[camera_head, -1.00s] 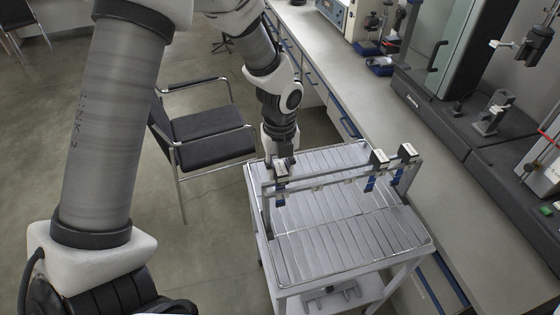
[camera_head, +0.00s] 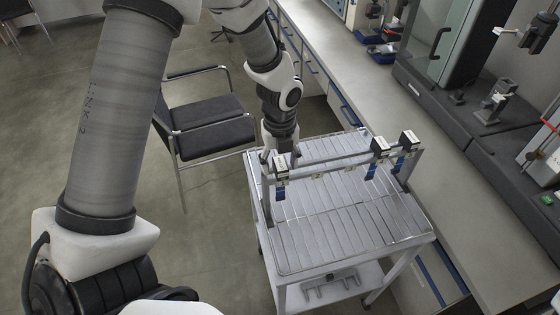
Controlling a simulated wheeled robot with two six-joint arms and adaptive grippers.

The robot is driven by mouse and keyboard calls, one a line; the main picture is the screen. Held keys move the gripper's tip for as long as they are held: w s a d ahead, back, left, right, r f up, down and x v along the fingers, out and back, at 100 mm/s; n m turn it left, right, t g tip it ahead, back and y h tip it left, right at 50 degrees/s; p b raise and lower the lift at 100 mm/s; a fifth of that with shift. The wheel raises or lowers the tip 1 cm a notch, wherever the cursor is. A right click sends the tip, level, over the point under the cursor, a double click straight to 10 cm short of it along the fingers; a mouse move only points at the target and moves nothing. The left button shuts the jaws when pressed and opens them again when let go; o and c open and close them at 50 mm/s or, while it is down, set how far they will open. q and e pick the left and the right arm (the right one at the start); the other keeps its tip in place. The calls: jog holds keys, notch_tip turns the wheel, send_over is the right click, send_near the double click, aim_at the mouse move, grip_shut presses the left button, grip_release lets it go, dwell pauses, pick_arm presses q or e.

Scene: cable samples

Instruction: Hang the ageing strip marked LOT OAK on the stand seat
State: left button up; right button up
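The stand is a grey rail (camera_head: 334,164) on posts on top of a wheeled cart. At its left end hangs a strip with a white-topped dark clip (camera_head: 281,163) and a blue lower part (camera_head: 281,192). Two more strips with similar clips hang towards the right end, one strip (camera_head: 371,171) left of the other (camera_head: 399,164). Small pale seats (camera_head: 318,175) on the rail between them look empty. No lot marking is readable. My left gripper (camera_head: 280,158) is at the left strip's clip; its fingers are too small and covered to judge. My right gripper is not in view.
The cart's slatted top (camera_head: 345,228) is otherwise clear. A lower shelf holds a grey fork-shaped piece (camera_head: 332,285). A black chair (camera_head: 212,125) stands left of the cart. A long bench (camera_head: 375,95) with instruments runs along the right.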

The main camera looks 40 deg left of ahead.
pick_arm(q)
notch_tip(320, 180, up, 12)
dwell(0.6)
